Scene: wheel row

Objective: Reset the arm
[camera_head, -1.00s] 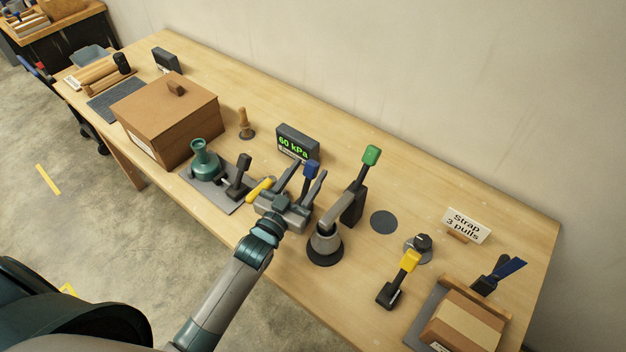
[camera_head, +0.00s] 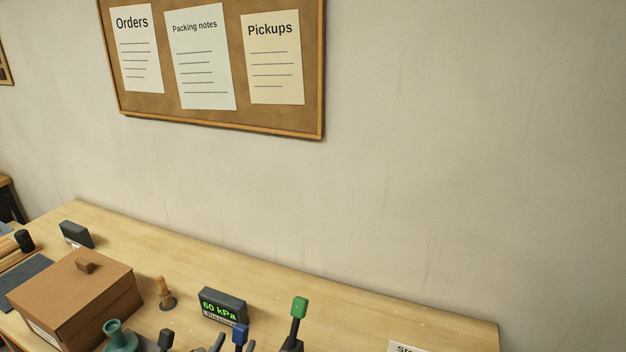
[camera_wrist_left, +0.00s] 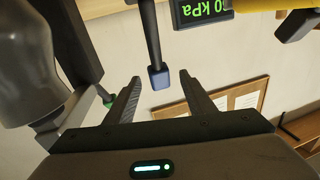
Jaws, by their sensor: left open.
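My left gripper (camera_head: 236,341) barely shows at the bottom edge of the head view, only its fingertips. It is open, with one finger on each side of a blue-tipped lever (camera_head: 240,334). In the left wrist view, the open fingers (camera_wrist_left: 160,77) show with the blue lever tip (camera_wrist_left: 158,78) between them in the picture. I see a gap on both sides, and nothing is gripped. The rest of my left arm is out of the head view. My right gripper is not in view.
A "60 kPa" display (camera_head: 222,306) stands behind the levers. A green-tipped lever (camera_head: 299,308) is to the right. A brown lidded box (camera_head: 75,300), a wooden-handled stamp (camera_head: 164,292) and a teal object (camera_head: 119,337) are to the left. A notice board (camera_head: 240,122) hangs above.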

